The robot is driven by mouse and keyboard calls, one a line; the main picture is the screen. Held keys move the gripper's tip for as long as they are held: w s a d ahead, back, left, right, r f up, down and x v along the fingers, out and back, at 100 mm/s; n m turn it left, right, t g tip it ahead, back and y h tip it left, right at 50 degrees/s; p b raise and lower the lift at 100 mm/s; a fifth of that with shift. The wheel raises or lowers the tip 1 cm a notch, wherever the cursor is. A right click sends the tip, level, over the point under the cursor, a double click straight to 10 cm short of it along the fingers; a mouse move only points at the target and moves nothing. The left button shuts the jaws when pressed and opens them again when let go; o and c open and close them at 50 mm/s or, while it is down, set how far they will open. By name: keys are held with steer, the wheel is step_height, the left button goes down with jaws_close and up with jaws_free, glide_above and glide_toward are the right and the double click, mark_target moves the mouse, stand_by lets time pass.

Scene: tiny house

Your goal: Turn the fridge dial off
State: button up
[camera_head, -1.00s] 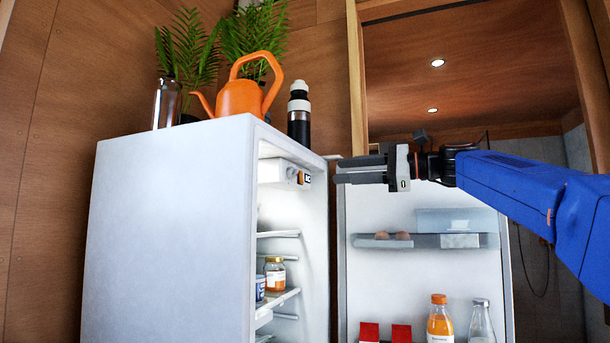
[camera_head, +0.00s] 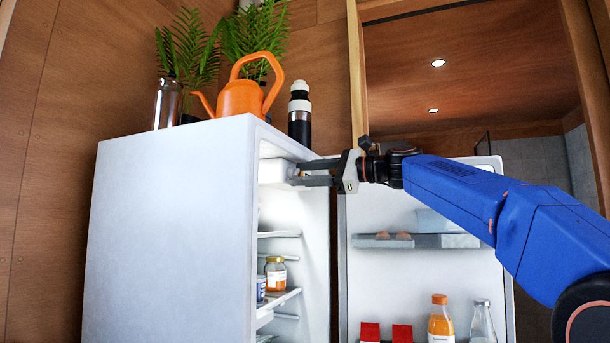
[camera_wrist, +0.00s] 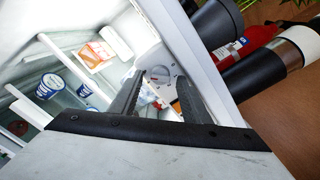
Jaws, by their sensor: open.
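The white fridge (camera_head: 175,220) stands with its door (camera_head: 425,285) open to the right. A white control housing (camera_head: 272,171) sits at the top inside the fridge. In the wrist view a round grey dial (camera_wrist: 160,73) shows on this housing, between and beyond my fingertips. My gripper (camera_head: 296,172) is at the housing, reaching in from the right; it also shows in the wrist view (camera_wrist: 160,88). Its two fingers are apart with nothing clearly held between them. I cannot tell whether they touch the dial. In the head view the fingers hide the dial.
A jar (camera_head: 275,273) stands on a fridge shelf. An orange watering can (camera_head: 240,99), a dark bottle (camera_head: 299,115) and a metal bottle (camera_head: 167,104) stand on top. The open door holds eggs, a juice bottle (camera_head: 440,320) and red packs. The fridge's upper edge is close above my gripper.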

steer(key=c, duration=1)
steer(key=shift+c, duration=0.2)
